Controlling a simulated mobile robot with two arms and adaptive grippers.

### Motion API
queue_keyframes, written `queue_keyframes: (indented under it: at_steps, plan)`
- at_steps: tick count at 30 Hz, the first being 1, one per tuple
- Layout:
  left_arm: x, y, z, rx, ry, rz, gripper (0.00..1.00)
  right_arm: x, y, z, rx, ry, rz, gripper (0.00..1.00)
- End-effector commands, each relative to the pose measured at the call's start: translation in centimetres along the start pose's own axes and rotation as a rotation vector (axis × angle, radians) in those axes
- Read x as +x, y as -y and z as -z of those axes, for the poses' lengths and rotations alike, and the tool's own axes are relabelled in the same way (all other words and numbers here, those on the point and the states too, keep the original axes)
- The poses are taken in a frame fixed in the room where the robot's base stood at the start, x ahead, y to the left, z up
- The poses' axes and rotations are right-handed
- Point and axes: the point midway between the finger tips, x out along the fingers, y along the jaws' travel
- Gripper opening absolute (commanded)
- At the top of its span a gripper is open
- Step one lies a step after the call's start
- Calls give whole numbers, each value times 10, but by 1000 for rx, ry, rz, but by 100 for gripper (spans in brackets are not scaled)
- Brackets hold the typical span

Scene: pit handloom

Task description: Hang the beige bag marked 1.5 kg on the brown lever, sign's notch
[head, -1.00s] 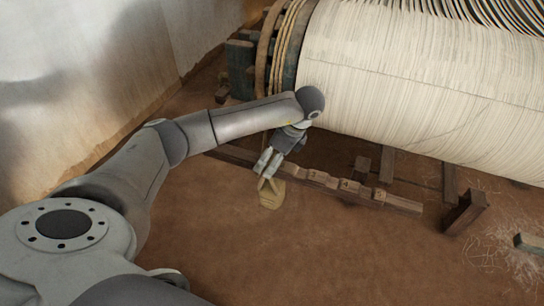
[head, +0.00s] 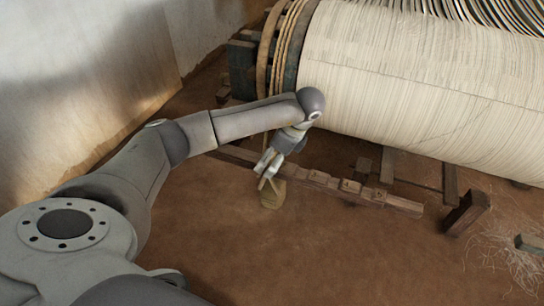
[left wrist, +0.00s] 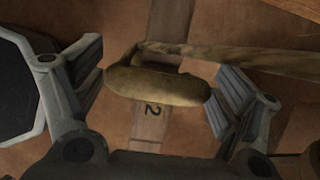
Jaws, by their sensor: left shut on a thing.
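The beige bag (head: 272,194) hangs just below my left gripper (head: 267,170), above the dirt floor. In the left wrist view, a beige rounded piece (left wrist: 157,86) lies between the fingers of my left gripper (left wrist: 155,80), which is shut on the bag. The weight mark is not readable. The brown lever (head: 403,204) is a long low wooden bar with numbered blocks, running right from behind the gripper. Its bar with a "2" (left wrist: 150,110) shows beneath the bag in the left wrist view. I cannot make out the sign or its notch. My right gripper is not in view.
A large roller wound with pale threads (head: 420,80) stands behind the lever. A wooden post (head: 466,212) stands at the right, near loose threads (head: 515,245). A pale wall (head: 90,70) is at the left. The floor in front is clear.

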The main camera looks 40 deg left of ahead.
Motion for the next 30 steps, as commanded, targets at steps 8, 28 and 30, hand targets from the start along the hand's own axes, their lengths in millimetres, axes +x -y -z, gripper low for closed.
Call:
queue_keyframes:
  at_steps: [8, 28, 30]
  plan:
    - [2, -1, 2, 3, -1, -3, 100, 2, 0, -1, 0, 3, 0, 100]
    - [-54, 0, 1, 3, 0, 0, 100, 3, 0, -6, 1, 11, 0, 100]
    - [-61, 0, 2, 4, -1, 0, 100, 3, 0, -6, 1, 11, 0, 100]
